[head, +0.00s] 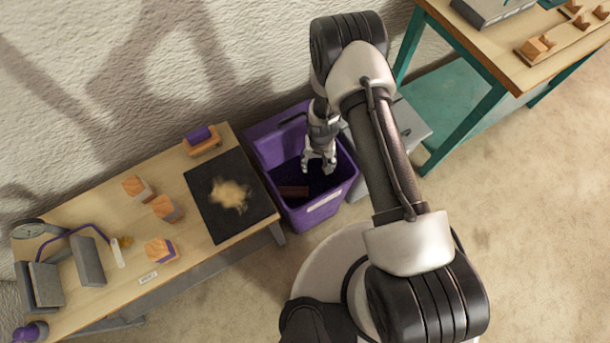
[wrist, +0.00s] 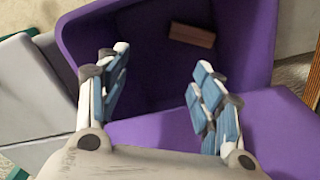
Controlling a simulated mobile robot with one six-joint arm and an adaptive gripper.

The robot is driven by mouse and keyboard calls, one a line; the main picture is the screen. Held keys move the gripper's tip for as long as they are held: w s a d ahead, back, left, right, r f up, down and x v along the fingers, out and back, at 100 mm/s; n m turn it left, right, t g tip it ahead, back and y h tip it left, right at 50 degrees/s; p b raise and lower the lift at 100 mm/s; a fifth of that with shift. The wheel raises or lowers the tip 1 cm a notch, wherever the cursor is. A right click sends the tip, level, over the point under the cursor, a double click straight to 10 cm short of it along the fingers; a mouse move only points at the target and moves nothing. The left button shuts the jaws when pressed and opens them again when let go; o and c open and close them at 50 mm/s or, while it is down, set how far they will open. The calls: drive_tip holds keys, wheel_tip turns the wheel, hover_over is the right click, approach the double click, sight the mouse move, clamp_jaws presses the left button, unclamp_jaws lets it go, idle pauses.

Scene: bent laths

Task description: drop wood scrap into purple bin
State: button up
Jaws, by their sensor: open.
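The purple bin (head: 312,208) stands on the floor between the two tables in the head view. It fills much of the wrist view (wrist: 262,45). A reddish-brown wood scrap (head: 293,191) lies inside the bin, near one wall; it also shows in the wrist view (wrist: 192,35). My gripper (head: 319,166) is over the bin's opening, pointing down. In the wrist view its two fingers (wrist: 157,88) are spread apart with nothing between them. The scrap is beyond the fingertips and apart from them.
A light wood table (head: 100,212) on the left holds a black mat (head: 205,203) with sawdust, several wood blocks and grey pieces. A grey bin (head: 408,125) stands right of the purple one. A green-framed table (head: 500,50) is at the upper right. Open floor lies at lower right.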

wheel_tip(320, 180, up, 12)
idle(0.6)
idle(0.4)
